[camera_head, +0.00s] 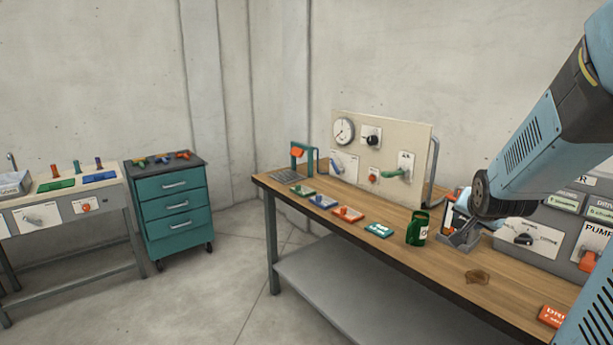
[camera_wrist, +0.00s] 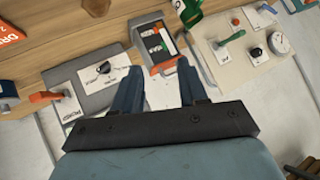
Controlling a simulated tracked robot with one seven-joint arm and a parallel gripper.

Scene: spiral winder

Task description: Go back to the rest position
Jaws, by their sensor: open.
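My gripper (camera_wrist: 158,72) shows in the wrist view with its two blue-grey fingers apart and nothing held between them. Beyond the fingertips is a grey tray (camera_wrist: 170,67) with an orange edge and small green and dark pieces inside. Whether the fingers touch the tray cannot be told. In the head view my light blue arm reaches in from the right over the wooden bench (camera_head: 395,252).
A green can (camera_head: 417,229) stands on the bench beside several coloured plates. An upright panel (camera_head: 385,150) with a gauge and levers stands behind. A grey pump panel (camera_head: 562,235) is at the right. A teal drawer cabinet (camera_head: 172,210) stands left, with open floor between.

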